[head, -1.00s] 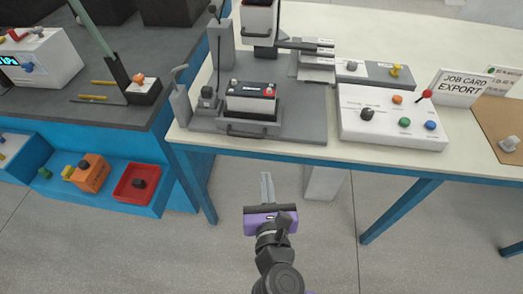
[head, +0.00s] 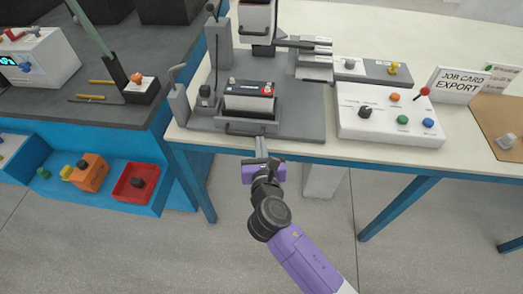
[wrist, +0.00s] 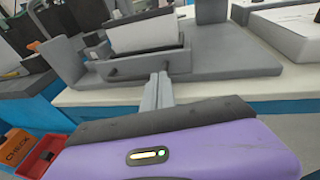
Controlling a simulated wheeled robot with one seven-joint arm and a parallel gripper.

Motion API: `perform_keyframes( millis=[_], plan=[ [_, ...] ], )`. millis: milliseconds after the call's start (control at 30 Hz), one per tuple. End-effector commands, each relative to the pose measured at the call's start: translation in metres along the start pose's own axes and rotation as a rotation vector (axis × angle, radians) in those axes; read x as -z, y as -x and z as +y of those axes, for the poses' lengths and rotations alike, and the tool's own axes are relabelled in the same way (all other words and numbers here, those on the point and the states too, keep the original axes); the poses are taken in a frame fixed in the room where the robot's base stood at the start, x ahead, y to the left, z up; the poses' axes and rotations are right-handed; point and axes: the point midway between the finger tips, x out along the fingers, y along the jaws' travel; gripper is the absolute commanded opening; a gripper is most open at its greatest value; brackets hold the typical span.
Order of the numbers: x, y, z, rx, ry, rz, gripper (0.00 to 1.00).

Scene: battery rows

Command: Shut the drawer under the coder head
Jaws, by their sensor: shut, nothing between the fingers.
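The drawer (head: 232,116) is a grey tray with a bar handle (head: 240,130) on its front. It stands out toward the table's front edge, forward of the coder head (head: 256,18).
A grey post (head: 178,103) stands left of the drawer. A white button box (head: 388,113) with a red lever is to the right. A blue bench (head: 158,165) with bins is at the left.

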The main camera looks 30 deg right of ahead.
Motion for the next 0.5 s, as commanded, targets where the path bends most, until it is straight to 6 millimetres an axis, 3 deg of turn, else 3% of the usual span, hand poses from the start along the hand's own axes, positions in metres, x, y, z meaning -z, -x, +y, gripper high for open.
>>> perform_keyframes(
  millis=[500],
  plan=[
    [-0.0020,-0.0071,-0.0018,0.001,0.000,0.000,0.00]
  ],
)
